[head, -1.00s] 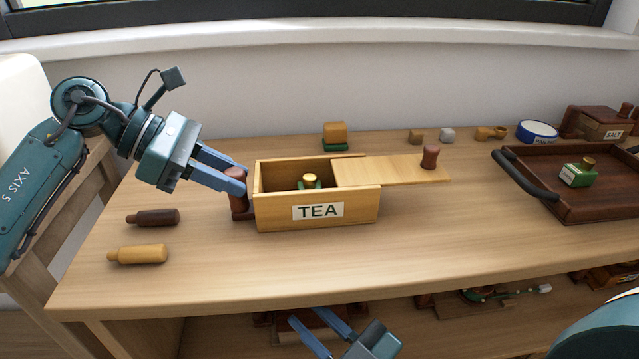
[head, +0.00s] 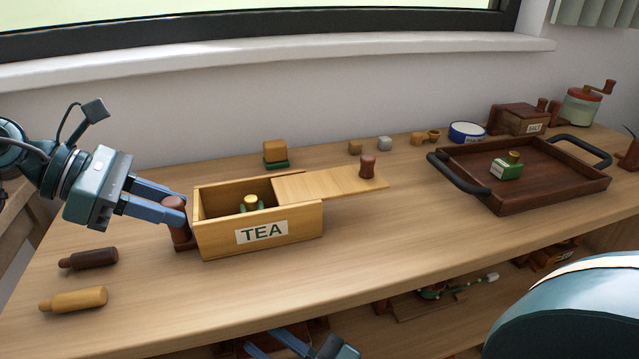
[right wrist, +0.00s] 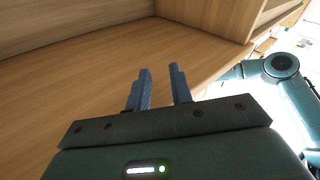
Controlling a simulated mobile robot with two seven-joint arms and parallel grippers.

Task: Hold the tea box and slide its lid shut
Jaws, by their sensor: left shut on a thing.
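The wooden tea box (head: 215,243) stands on the table with a TEA label on its front. Its lid (head: 335,181) is slid partway out to the right, with a dark red knob (head: 367,166) near its right end. A green jar with a gold cap (head: 251,203) shows inside the open left part. My left gripper (head: 180,212) is shut on the dark red handle (head: 174,222) at the box's left end. My right gripper (head: 278,345) is low, below the table's front edge; in the right wrist view (right wrist: 159,90) its fingers are apart with nothing between them.
Two bottle-shaped pieces, dark (head: 88,258) and yellow (head: 73,299), lie at the front left. A dark tray (head: 540,190) with a green box stands to the right. Small blocks (head: 275,153) sit behind. The table between lid and tray is clear.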

